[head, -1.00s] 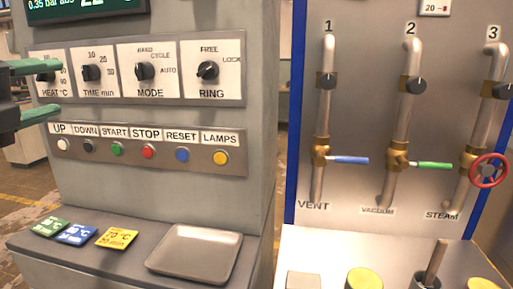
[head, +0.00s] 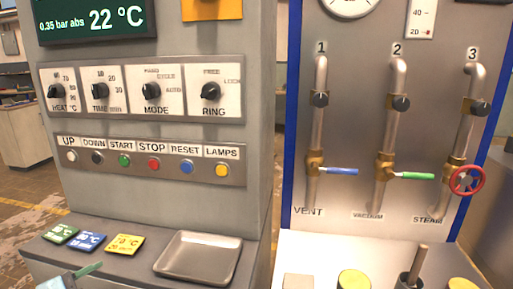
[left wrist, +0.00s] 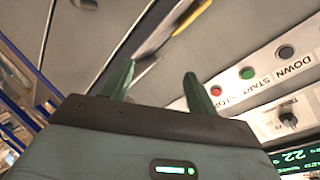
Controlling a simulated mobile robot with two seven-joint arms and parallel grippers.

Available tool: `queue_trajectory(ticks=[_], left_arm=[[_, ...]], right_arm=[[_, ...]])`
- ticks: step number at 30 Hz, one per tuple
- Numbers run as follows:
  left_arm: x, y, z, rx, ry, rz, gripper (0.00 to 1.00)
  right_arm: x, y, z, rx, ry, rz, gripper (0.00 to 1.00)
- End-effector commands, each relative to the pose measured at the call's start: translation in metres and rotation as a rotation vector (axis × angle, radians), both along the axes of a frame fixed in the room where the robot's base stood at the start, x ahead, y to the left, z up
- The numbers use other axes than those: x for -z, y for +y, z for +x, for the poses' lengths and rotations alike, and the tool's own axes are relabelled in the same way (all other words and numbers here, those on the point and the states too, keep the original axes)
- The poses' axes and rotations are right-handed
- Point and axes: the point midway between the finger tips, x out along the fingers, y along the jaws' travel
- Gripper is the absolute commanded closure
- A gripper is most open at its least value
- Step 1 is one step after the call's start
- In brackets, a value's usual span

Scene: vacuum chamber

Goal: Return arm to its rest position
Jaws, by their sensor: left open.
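My left gripper shows its two green fingers apart in the left wrist view (left wrist: 160,69), with nothing between them. In the head view only a small part of my left gripper (head: 89,268) shows, at the bottom left edge, in front of the console's lower shelf. The rest of the left arm is out of that picture. My right gripper is in neither view.
The grey console has a knob panel (head: 135,113), a button row (head: 150,185) and a shelf with green (head: 60,233), blue (head: 87,241) and yellow (head: 125,244) cards and an empty metal tray (head: 199,258). A pipe panel (head: 350,120) stands at right.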

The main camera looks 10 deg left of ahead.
Motion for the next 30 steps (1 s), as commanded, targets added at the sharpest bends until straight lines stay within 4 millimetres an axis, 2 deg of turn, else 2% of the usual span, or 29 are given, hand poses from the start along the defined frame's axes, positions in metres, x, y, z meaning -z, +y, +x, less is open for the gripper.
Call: queue_trajectory(ticks=[1,6,8,12,15,18,22,27,30], left_arm=[[0.025,-0.006,-0.015,-0.026,0.042,-0.067,0.42],[0.106,-0.032,-0.07,-0.117,0.177,-0.258,0.42],[0.131,-0.044,-0.092,-0.153,0.225,-0.322,0.42],[0.181,-0.077,-0.151,-0.247,0.334,-0.467,0.42],[0.209,-0.105,-0.195,-0.321,0.408,-0.568,0.42],[0.229,-0.134,-0.236,-0.393,0.474,-0.656,0.42],[0.244,-0.164,-0.276,-0.47,0.537,-0.742,0.42],[0.251,-0.185,-0.302,-0.523,0.578,-0.795,0.42],[0.252,-0.188,-0.306,-0.531,0.585,-0.802,0.42]], right_arm=[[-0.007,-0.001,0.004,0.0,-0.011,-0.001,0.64],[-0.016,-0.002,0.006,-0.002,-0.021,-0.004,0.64],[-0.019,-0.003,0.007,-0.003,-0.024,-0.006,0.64],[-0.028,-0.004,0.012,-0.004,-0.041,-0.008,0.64],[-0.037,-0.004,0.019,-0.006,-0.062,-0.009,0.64],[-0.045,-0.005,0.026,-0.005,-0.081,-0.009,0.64],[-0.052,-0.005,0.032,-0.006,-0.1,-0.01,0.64],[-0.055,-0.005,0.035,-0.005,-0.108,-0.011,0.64],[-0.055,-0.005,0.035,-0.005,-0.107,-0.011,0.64]])
